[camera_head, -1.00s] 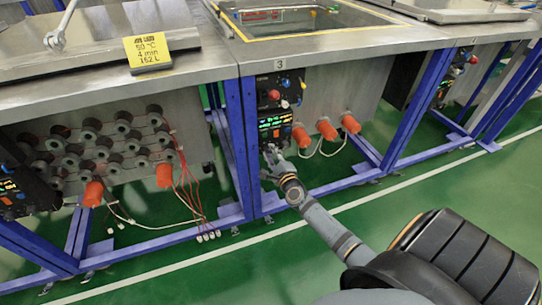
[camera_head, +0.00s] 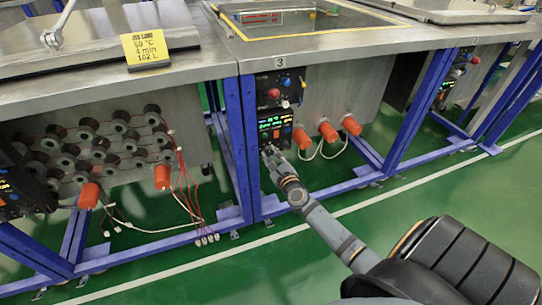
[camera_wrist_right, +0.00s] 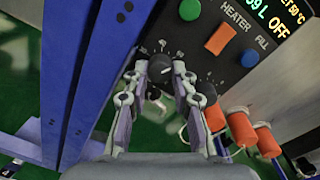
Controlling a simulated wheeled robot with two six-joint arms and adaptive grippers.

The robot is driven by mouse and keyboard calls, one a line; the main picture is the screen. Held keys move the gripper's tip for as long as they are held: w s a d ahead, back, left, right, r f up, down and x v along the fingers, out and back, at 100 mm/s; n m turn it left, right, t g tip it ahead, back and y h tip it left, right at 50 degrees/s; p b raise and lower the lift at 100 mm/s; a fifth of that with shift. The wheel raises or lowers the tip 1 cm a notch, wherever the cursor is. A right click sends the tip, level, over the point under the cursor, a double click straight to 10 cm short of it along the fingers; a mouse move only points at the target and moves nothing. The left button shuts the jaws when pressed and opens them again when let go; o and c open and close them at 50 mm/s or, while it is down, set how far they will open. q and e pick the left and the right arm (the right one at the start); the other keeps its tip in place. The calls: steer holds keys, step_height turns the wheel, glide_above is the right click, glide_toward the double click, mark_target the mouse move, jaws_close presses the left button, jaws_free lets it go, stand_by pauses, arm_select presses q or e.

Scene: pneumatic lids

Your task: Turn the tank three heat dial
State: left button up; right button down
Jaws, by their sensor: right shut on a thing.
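The tank three heat dial (camera_wrist_right: 160,68) is a small black round knob with a pale pointer line, low on the black control panel (camera_wrist_right: 228,75). Scale marks ring it. My right gripper (camera_wrist_right: 161,72) has one fingertip on each side of the dial and is shut on it. In the head view, my right gripper (camera_head: 267,150) is at the lower edge of the panel (camera_head: 274,126) under the label 3 (camera_head: 279,63), and it hides the dial there. My left gripper is not in view.
The panel carries a green button (camera_wrist_right: 190,9), an orange HEATER switch (camera_wrist_right: 221,38) and a blue button (camera_wrist_right: 249,57), with a lit display reading OFF. A blue frame post (camera_head: 241,140) stands close left. Orange caps (camera_head: 327,131) stick out to the right. Green floor is open in front.

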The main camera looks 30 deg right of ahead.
steer(key=shift+f, duration=0.1)
steer(key=c, duration=1.4)
jaws_free()
steer(key=s, duration=0.4)
steer(key=s+a, duration=0.1)
steer(key=s, duration=0.3)
steer(key=s+a, duration=0.1)
steer(key=s, duration=0.3)
steer(key=shift+a, duration=0.15)
